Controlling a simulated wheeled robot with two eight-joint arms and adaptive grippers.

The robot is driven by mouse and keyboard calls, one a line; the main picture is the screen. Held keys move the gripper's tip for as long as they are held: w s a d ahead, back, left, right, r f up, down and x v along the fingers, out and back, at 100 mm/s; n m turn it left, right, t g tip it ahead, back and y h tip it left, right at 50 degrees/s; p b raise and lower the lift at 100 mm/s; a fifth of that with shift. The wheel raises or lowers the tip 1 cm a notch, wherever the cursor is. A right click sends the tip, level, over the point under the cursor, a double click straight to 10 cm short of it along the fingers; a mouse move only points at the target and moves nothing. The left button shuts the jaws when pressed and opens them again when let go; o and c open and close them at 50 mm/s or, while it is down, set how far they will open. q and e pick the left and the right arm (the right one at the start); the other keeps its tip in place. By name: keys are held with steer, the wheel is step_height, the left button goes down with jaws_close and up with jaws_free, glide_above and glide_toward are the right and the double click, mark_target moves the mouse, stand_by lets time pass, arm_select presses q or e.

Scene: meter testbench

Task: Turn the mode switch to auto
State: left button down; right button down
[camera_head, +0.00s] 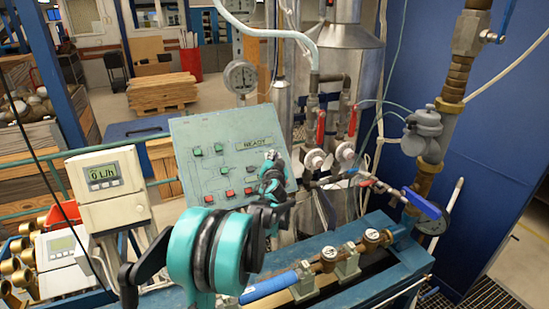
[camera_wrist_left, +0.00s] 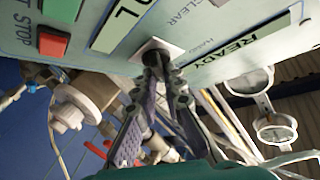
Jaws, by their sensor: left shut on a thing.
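The grey-green control panel (camera_head: 204,157) stands in the middle of the head view, with green and red buttons and a READY display (camera_head: 254,144). My left gripper (camera_head: 271,163) reaches the panel's right part, below that display. In the left wrist view my left gripper (camera_wrist_left: 157,66) has its fingertips closed around the knob. The fingers partly hide the knob, and I cannot tell its pointing direction. My right gripper is not in view.
A flow meter (camera_head: 105,185) reading 0 L/h stands left of my arm. Pipes with red-handled valves (camera_head: 321,126) rise just right of the panel. A blue-handled valve (camera_head: 421,204) and a bench rail (camera_head: 386,253) with brass fittings lie to the right.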

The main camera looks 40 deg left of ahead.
arm_select(q)
steer(key=shift+f, duration=0.1)
steer(key=c, duration=1.6)
jaws_free()
steer(key=shift+a, duration=0.1)
steer(key=v, duration=1.2)
steer(key=s+d+f+g+h+b, duration=0.2)
steer(key=s+d+f+h+b, duration=0.1)
steer(key=s+d+f, duration=0.4)
steer(key=s+d+f+m+g+h+b, duration=0.1)
steer(key=s+d+f+h+b, duration=0.3)
steer(key=s+d+f, duration=0.4)
steer(key=s+d+f+m+g+h+b, duration=0.1)
steer(key=s+d+f+g+h+b, duration=0.2)
steer(key=d+f, duration=0.8)
steer(key=shift+s+d+b, duration=0.7)
steer(key=shift+s+d, duration=0.45)
steer(key=shift+d, duration=0.2)
steer(key=shift+s+d+b, duration=0.65)
steer(key=shift+s+d, duration=0.45)
steer(key=shift+d, duration=0.25)
